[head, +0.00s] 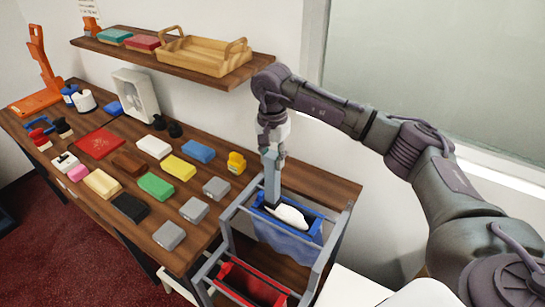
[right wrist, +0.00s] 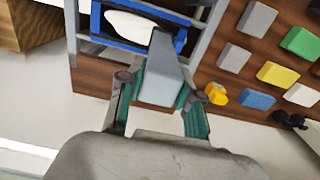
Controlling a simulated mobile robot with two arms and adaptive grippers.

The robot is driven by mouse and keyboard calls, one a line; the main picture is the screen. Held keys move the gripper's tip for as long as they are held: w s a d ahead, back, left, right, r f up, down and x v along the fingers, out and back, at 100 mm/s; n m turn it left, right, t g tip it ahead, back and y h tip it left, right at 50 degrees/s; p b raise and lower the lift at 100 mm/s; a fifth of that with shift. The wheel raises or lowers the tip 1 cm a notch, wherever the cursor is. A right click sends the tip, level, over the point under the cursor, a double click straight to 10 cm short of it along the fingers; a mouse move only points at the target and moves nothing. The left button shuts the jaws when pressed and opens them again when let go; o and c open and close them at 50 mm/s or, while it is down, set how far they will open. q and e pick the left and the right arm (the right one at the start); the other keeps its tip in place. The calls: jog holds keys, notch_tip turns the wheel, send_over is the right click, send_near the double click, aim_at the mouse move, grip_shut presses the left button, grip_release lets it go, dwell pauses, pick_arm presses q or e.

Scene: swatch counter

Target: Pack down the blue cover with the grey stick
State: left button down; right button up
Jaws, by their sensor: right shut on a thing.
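My right gripper (head: 274,146) is shut on the grey stick (head: 272,178) and holds it upright, pointing down. In the right wrist view the stick (right wrist: 163,75) sits between the two fingers (right wrist: 158,98). The blue cover (head: 287,238) hangs in a grey metal frame (head: 255,217). A white thing (head: 292,215) lies in its opening. The stick's dark lower end is at the cover's opening, beside the white thing; I cannot tell whether it touches. The cover's rim also shows in the right wrist view (right wrist: 97,22). My left gripper is out of view.
A red cover (head: 245,285) hangs in the nearer bay. Several coloured blocks, such as the yellow one (head: 178,168), and a yellow duck-like thing (head: 236,162) stand left on the wooden counter. A shelf (head: 180,62) with a wooden tray (head: 203,55) hangs above.

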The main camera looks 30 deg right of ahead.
aim_at(272, 181)
jog(key=shift+f, duration=0.1)
jog(key=shift+f+b, duration=0.7)
jog(key=shift+f, duration=0.05)
jog(key=shift+f+b, duration=3)
jog(key=shift+f, duration=0.75)
jog(key=shift+r, duration=0.2)
jog(key=shift+r+p, duration=3.15)
jog(key=shift+r, duration=2.35)
jog(key=shift+d, duration=0.1)
